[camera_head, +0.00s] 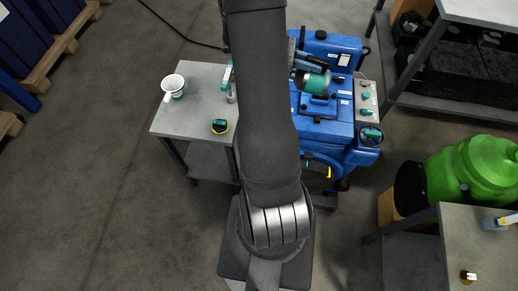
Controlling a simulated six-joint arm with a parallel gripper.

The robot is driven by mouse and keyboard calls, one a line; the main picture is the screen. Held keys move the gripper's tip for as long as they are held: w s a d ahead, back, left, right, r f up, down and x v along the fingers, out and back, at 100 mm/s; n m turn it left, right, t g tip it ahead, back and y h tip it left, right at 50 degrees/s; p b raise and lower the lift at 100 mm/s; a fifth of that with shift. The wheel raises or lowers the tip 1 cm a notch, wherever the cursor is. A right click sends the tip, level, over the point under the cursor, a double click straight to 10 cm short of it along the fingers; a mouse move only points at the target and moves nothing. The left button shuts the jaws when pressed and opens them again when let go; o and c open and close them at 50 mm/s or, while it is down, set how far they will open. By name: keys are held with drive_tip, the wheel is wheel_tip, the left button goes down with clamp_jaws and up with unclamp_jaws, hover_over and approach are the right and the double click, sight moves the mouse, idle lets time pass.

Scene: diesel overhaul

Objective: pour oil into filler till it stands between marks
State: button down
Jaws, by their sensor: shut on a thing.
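My gripper (303,67) is shut on a teal, roughly cylindrical container (316,83) with a pale, brownish end. It holds this container tilted, nearly on its side, over the top of the blue engine (338,128). My arm hides part of the engine's left side. I cannot tell which opening is the filler, and no oil stream or level marks can be made out. A white jug (172,84) with a teal patch stands on the grey bench left of the engine.
A dark and yellow-green round item (220,126) lies on the grey bench (195,107). A grey panel with teal knobs (366,99) is at the engine's right. A green drum (472,168) and another bench (480,250) stand at lower right.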

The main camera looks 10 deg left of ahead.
sight(329, 65)
drive_tip(key=shift+r+x, duration=0.25)
drive_tip(key=shift+x, duration=0.85)
drive_tip(key=shift+r+x, duration=0.2)
drive_tip(key=shift+x, duration=0.9)
drive_tip(key=shift+r+x, duration=0.25)
drive_tip(key=shift+x, duration=0.9)
drive_tip(key=shift+d, duration=0.1)
drive_tip(key=d+f+y, duration=0.3)
drive_tip(key=f+y, duration=1.2)
drive_tip(key=f, duration=0.6)
drive_tip(key=shift+d+y, duration=0.15)
drive_tip(key=shift+y, duration=0.25)
drive_tip(key=shift+r, duration=0.15)
